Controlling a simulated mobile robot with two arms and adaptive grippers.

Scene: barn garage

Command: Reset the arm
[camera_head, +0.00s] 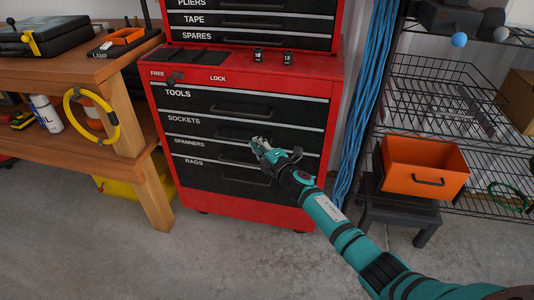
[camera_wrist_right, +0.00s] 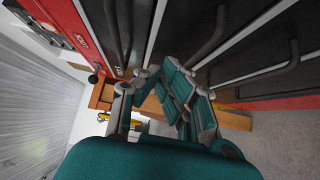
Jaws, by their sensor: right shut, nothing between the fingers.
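My right arm comes in from the lower right in the head view. Its teal gripper (camera_head: 259,147) is in front of the red tool cabinet (camera_head: 250,207), near the handles of the lower drawers. The gripper looks shut and empty. In the right wrist view the teal and grey fingers (camera_wrist_right: 160,85) show close up, with the dark drawer fronts and handles beyond them. I cannot tell whether the fingers touch a handle. The cabinet drawers labelled TOOLS, SOCKETS, SPANNERS and RAGS appear closed. My left gripper is not in view.
A wooden workbench (camera_head: 130,67) with a dark case (camera_head: 45,37) stands at the left. Blue cables (camera_head: 368,100) hang beside the cabinet. The concrete floor in front is clear.

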